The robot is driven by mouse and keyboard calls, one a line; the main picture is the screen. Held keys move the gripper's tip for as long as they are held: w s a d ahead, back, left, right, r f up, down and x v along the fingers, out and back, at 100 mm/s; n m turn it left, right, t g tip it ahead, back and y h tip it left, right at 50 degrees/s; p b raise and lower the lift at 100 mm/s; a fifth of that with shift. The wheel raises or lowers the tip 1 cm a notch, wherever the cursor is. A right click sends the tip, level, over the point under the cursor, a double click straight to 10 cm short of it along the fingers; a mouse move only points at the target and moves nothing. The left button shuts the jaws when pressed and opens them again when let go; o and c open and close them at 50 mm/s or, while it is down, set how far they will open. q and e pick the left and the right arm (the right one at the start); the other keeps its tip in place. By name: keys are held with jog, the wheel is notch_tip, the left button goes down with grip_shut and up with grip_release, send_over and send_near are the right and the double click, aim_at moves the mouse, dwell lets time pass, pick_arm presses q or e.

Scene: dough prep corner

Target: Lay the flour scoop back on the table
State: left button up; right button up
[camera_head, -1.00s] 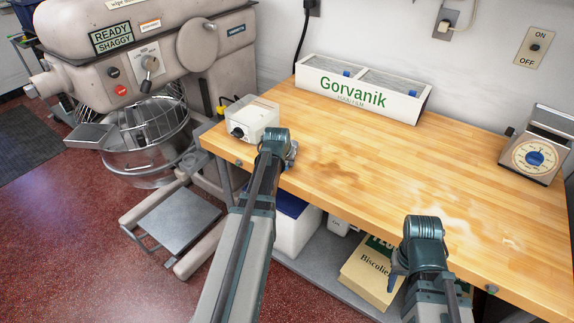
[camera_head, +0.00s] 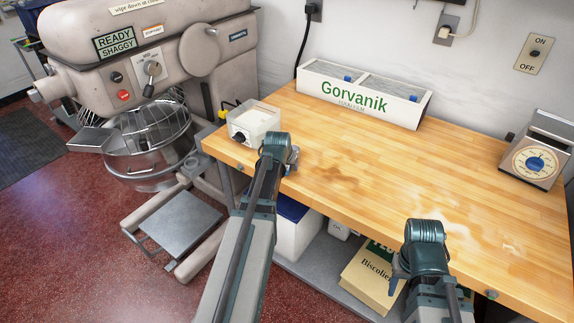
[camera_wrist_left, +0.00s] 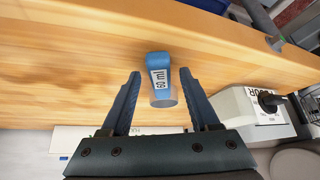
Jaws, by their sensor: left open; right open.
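The flour scoop (camera_wrist_left: 161,80) shows in the left wrist view as a short blue piece marked 60 ml with a greyish round end. It appears against the wooden table (camera_wrist_left: 60,70). My left gripper (camera_wrist_left: 160,74) is open, its two dark fingers on either side of the scoop with gaps showing. In the head view my left gripper (camera_head: 276,148) is over the table's left front edge, and the scoop is not clearly visible behind it. My right gripper (camera_head: 398,272) is by the front edge at the right, apart from the scoop, its fingers mostly hidden by its own wrist.
A white box with a dark knob (camera_head: 254,121) stands at the table's left corner. A long Gorvanik box (camera_head: 362,98) is at the back, a dial scale (camera_head: 538,155) at the right. The mixer (camera_head: 150,60) is left of the table. The middle of the tabletop is clear.

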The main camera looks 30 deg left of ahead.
pick_arm(q)
jog(key=p+v, duration=0.8)
jog(key=v, duration=0.3)
jog(key=shift+p, duration=0.4)
jog(key=s+d+f+m+g+h, duration=0.1)
jog(key=s+d+m, duration=0.1)
jog(key=d, duration=0.7)
jog(key=s+d+f+m+g+h, duration=0.1)
jog(key=s+d, duration=0.1)
jog(key=d, duration=0.6)
jog(key=s+d+f+m+g+y, duration=0.1)
jog(key=s+d+m+g, duration=0.3)
jog(key=s+d, duration=0.8)
jog(key=d, duration=0.3)
jog(key=shift+s+d, duration=0.35)
jog(key=shift+f, duration=0.3)
jog(key=shift+c, duration=0.4)
